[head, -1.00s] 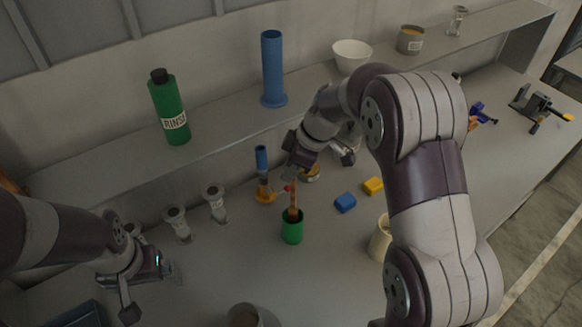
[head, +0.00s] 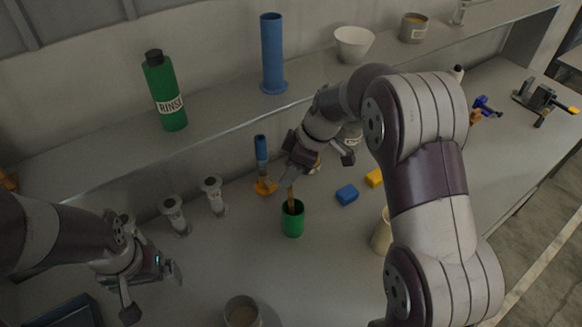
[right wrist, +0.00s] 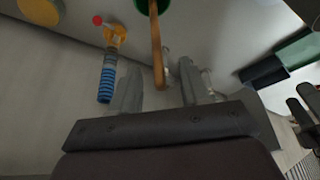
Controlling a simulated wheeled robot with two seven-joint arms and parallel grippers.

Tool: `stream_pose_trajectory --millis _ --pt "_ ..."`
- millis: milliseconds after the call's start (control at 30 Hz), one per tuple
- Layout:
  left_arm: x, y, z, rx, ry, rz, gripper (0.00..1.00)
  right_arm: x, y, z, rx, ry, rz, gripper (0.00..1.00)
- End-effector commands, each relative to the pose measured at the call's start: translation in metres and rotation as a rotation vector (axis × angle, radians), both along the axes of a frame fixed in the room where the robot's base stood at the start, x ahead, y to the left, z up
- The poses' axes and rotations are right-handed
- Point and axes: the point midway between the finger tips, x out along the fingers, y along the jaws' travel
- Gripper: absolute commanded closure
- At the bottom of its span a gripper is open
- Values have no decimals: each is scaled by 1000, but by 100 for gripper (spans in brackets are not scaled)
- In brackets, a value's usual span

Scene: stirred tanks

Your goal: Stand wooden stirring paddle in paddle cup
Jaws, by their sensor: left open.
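The wooden stirring paddle (head: 291,200) stands in the green paddle cup (head: 292,222) on the bench, leaning slightly. Its brown shaft also shows in the right wrist view (right wrist: 156,45), running from the green cup (right wrist: 152,4) at the top edge to a free end between the fingers. My right gripper (head: 288,178) is just above the cup, at the paddle's upper end. Its fingers (right wrist: 158,92) are apart, with visible gaps on both sides of the shaft. My left gripper (head: 152,290) is open and empty at the lower left. The paddle's lower end is hidden inside the cup.
A blue cylinder on an orange base (head: 262,165) stands close behind the cup. A beige container (head: 382,235) is partly behind my right arm. A grey pot (head: 242,313) is in front. The shelf holds a green RINSE bottle (head: 165,92).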

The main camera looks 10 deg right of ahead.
Motion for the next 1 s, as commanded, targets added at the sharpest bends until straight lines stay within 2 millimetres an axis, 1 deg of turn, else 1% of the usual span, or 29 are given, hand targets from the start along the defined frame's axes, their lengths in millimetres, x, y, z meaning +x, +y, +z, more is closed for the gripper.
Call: stream_pose_trajectory --millis 67,167,267,333,400,433,500,600,733,1000 --pt "0 0 0 0 0 0 0 0 0 0 0 0 0 54" --pt "0 0 -5 0 0 0 0 -1 -3 8 1 -3 -1 54" --pt "0 0 -12 0 0 0 0 -4 -12 27 0 -7 -2 54" --pt "0 0 -18 0 0 0 0 -8 -18 45 -1 -7 -1 54" --pt "0 0 7 0 1 0 0 -12 -25 76 0 -3 -2 54" --pt "0 0 11 0 0 0 0 -14 -28 83 0 -1 -3 54" --pt "0 0 30 0 -1 0 0 -17 -34 102 0 0 -3 54" --pt "0 0 43 0 -1 0 0 -20 -40 115 0 1 -2 54" --pt "0 0 48 0 0 0 0 -22 -44 119 0 0 -1 54" --pt "0 0 46 0 0 0 0 -22 -44 117 0 0 0 54"
